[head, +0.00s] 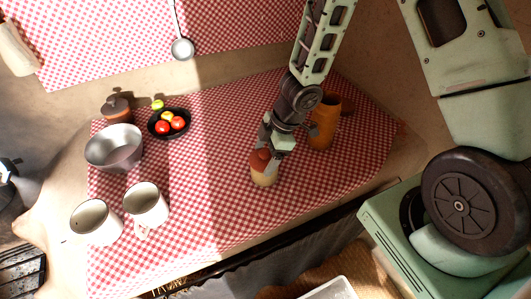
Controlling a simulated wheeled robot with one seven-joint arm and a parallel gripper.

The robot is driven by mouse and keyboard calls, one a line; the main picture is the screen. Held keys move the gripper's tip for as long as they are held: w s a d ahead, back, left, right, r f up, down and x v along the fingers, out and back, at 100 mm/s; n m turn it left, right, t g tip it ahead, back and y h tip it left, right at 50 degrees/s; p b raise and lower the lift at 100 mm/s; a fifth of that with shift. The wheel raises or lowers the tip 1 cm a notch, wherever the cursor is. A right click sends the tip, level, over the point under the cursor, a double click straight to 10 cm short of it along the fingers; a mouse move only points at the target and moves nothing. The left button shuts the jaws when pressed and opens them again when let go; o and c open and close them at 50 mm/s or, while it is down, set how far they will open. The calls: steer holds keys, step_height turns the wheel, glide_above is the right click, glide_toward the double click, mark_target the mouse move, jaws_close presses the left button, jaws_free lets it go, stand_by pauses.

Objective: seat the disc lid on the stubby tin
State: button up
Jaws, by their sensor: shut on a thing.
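The stubby tin (263,179) is a short cream cylinder standing upright on the red checked cloth, right of the picture's middle. The disc lid (260,161) is reddish brown and is at the tin's top. My gripper (268,148) reaches down from the upper right and is shut on the lid. The lid's near side shows; its far part is hidden by the fingers. I cannot tell whether the lid touches the rim or is just above it.
An orange jar (325,124) stands close to the right of my gripper. A metal bowl (114,149), two enamel mugs (146,204), a lidded brown pot (117,110) and a black dish (168,124) with fruit stand at left. Cloth between them and the tin is clear.

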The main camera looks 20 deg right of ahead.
steer(key=shift+f, duration=0.1)
steer(key=o, duration=1)
steer(key=shift+r+p, duration=3.55)
steer(key=shift+p, duration=0.4)
